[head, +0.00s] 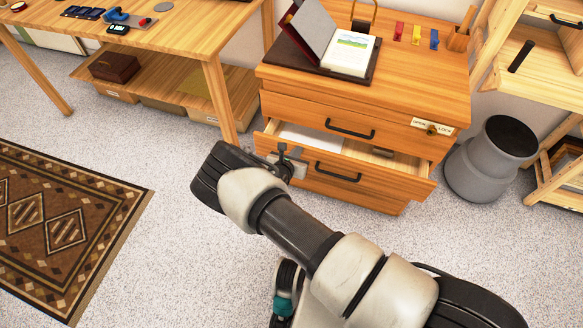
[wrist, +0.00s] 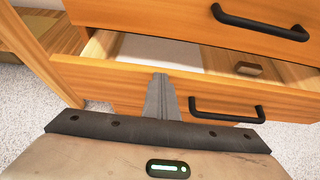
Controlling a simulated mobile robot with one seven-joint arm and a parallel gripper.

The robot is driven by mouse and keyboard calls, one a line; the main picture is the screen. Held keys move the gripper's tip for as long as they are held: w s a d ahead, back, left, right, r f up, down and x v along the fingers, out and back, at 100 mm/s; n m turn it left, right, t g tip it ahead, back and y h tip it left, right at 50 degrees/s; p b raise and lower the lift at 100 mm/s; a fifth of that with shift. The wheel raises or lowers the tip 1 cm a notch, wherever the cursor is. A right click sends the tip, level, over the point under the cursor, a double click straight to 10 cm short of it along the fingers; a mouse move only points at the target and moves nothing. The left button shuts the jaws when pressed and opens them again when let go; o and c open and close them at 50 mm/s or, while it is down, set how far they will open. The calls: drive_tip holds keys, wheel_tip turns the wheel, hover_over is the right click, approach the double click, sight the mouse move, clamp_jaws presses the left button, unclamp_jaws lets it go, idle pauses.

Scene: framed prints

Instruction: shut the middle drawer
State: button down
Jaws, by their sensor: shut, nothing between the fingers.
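The wooden cabinet (head: 420,92) stands at the centre right in the head view. Its middle drawer (head: 395,180) is pulled part way out, with white paper (head: 312,138) and a small brown block inside. The drawer's black handle (head: 338,173) also shows in the wrist view (wrist: 228,113). My gripper (head: 290,163) is shut and empty in front of the drawer's left part. In the wrist view its fingertips (wrist: 160,78) overlap the drawer front, left of the handle. I cannot tell whether they touch it. My gripper hides part of the drawer front.
The drawer above, with its black handle (head: 350,129), is shut and has a lock plate with a key at right. A grey bin (head: 480,165) stands right of the cabinet. A wooden table (head: 190,30) is at left. Open floor and a patterned rug (head: 60,225) lie at left.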

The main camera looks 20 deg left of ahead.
drive_tip(key=shift+w+b, duration=0.7)
drive_tip(key=shift+w, duration=1.95)
drive_tip(key=shift+s, duration=0.1)
